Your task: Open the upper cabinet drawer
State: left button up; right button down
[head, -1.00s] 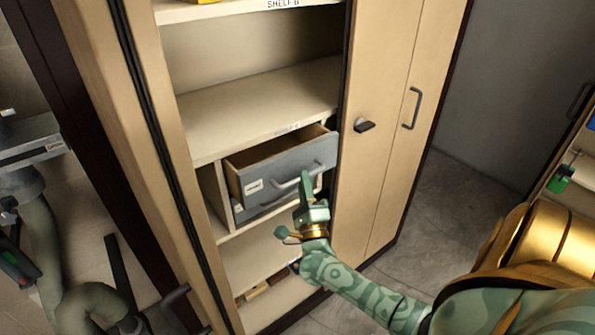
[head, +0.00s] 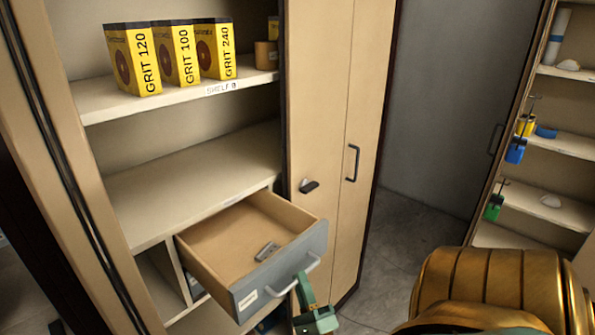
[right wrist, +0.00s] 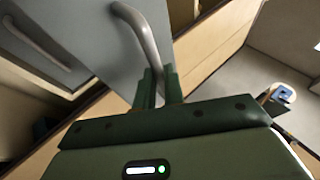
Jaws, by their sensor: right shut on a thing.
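The upper cabinet drawer (head: 245,298) has a grey front and a wooden inside, and it stands well out from the cabinet. A small grey metal piece (head: 267,251) lies inside it. My green right gripper (head: 304,290) is at the right end of the drawer's curved grey handle (head: 277,291). In the right wrist view the fingers (right wrist: 158,88) are shut on the end of that handle (right wrist: 137,28). The grey drawer front fills the upper left there. My left gripper is out of view.
Yellow grit boxes (head: 178,55) stand on the shelf (head: 170,102) above; the shelf under it is bare. A closed tall door (head: 330,130) with a handle stands right of the drawer. Another open shelf unit (head: 565,145) is at the far right. Grey floor shows between them.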

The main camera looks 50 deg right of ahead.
jog(key=c, duration=1.5)
grip_release()
jog(key=shift+f, duration=0.1)
jog(key=b+v, duration=0.3)
jog(key=v, duration=1.3)
jog(key=shift+s, duration=0.1)
